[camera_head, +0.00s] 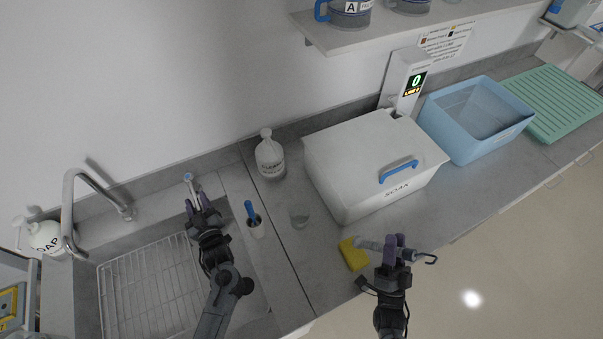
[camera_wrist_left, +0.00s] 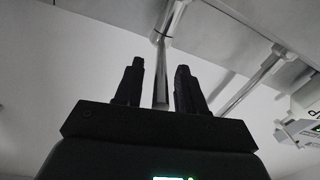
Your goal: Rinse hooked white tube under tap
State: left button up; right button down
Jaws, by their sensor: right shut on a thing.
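The hooked white tube (camera_head: 369,244) is in my right gripper (camera_head: 398,242), held crosswise beyond the counter's front edge. Its pale end points left near the yellow sponge, and a dark hook shows on the right. My left gripper (camera_head: 198,201) is over the sink's right side, at a slim blue-tipped lever (camera_head: 188,177). In the left wrist view its fingers (camera_wrist_left: 160,85) are apart, with a metal rod (camera_wrist_left: 160,60) showing between them; I cannot tell whether they touch it. The curved metal tap (camera_head: 69,207) stands at the left, over the sink. No water is visible.
The sink holds a wire rack (camera_head: 145,290). A yellow sponge (camera_head: 354,254), a clear cup (camera_head: 299,217), a brush in a holder (camera_head: 256,227) and a white bottle (camera_head: 269,157) stand right of it. A white soak box (camera_head: 345,170) and blue tub (camera_head: 455,135) fill the counter's back.

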pick_arm(q)
jog(key=shift+w+a, duration=0.2)
jog(key=shift+w, duration=0.1)
grip_shut()
